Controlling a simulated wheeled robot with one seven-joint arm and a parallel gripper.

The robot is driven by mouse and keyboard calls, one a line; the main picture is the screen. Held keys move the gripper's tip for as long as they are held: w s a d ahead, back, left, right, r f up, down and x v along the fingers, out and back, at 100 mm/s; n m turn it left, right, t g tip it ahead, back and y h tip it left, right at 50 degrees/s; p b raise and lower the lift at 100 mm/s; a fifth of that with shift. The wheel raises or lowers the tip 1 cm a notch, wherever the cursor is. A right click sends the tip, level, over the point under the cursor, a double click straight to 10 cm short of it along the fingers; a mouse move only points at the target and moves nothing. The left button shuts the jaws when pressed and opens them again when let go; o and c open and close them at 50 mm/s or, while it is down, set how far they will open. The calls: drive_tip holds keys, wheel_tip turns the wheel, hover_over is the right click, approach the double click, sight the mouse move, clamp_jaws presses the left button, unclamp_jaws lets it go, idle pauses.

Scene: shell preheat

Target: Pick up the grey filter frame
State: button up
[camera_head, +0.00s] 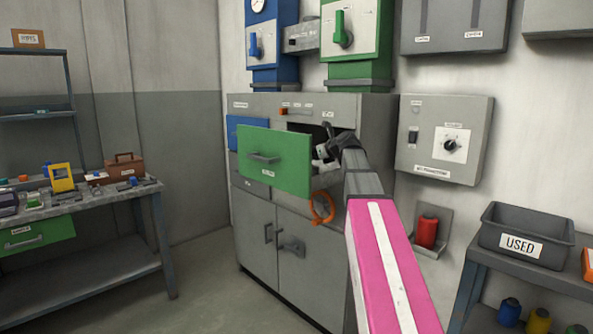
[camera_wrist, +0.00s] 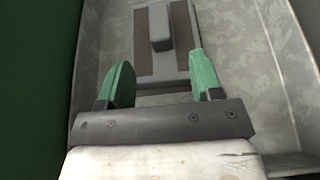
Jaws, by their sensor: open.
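The grey filter frame (camera_wrist: 180,68) lies in the metal drawer (camera_wrist: 255,60) in the wrist view. It is a flat grey plate with darker brown strips and a raised grey block (camera_wrist: 160,28) on top. My gripper (camera_wrist: 161,60) is open, its two green fingers apart and empty. In the picture, the block stands beyond the fingertips, between their lines. In the head view my gripper (camera_head: 325,148) is behind the pulled-out green drawer front (camera_head: 275,162), at the cabinet opening. The filter frame is hidden there.
The green drawer front stands out from the grey cabinet (camera_head: 255,225). A workbench (camera_head: 105,195) stands left, with a yellow frame (camera_head: 61,178). A grey bin marked USED (camera_head: 527,231) is at right. The floor between is clear.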

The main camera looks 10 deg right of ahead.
drive_tip(key=x, duration=0.7)
drive_tip(key=shift+w+a+f, duration=0.15)
drive_tip(key=shift+w+a, duration=0.05)
drive_tip(key=shift+w, duration=0.05)
drive_tip(key=c, duration=1)
clamp_jaws()
